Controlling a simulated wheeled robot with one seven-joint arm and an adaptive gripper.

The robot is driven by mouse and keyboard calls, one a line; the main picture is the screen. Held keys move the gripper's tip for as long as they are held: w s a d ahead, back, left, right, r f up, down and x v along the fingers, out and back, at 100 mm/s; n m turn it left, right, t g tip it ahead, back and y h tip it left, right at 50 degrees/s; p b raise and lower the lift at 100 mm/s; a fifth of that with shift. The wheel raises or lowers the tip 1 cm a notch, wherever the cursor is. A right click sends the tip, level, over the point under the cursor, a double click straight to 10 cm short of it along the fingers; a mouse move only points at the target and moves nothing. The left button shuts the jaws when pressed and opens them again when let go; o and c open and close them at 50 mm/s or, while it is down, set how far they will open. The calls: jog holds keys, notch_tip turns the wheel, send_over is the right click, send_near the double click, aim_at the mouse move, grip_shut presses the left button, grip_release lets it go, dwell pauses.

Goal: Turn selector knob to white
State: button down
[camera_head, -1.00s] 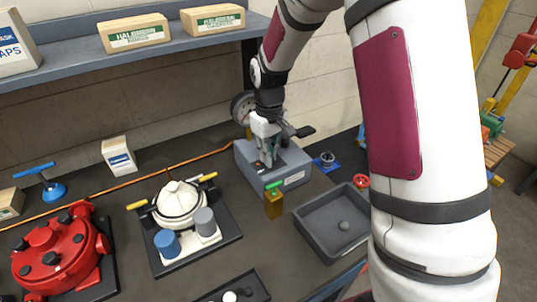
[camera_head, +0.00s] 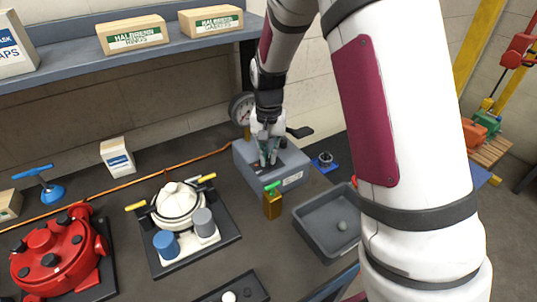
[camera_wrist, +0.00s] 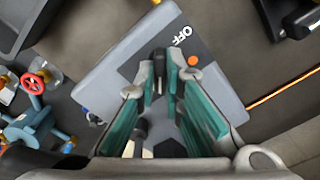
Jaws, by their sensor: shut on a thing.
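The grey selector box (camera_head: 294,180) stands on the bench below my gripper (camera_head: 268,163). Its top has a dark panel, which in the wrist view (camera_wrist: 207,52) carries an "OFF" label and an orange dot. My gripper is pointed down at this panel, and its teal-padded fingers (camera_wrist: 164,72) are close together there. It is shut on the selector knob, which is mostly hidden between the fingers. I cannot read which mark the knob points to. White marks show low between the fingers in the wrist view, but they are partly covered.
A brass padlock (camera_head: 272,206) with a green top sits at the box's front. A grey tray (camera_head: 309,235) is to the right, and a round gauge (camera_head: 242,106) stands behind. A white-domed device (camera_head: 178,203) and a red housing (camera_head: 52,262) stand to the left.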

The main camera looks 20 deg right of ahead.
aim_at(269, 157)
jog(key=shift+m, duration=0.6)
jog(key=c, duration=1.7)
grip_release()
jog(key=shift+r, duration=0.1)
notch_tip(269, 157, up, 12)
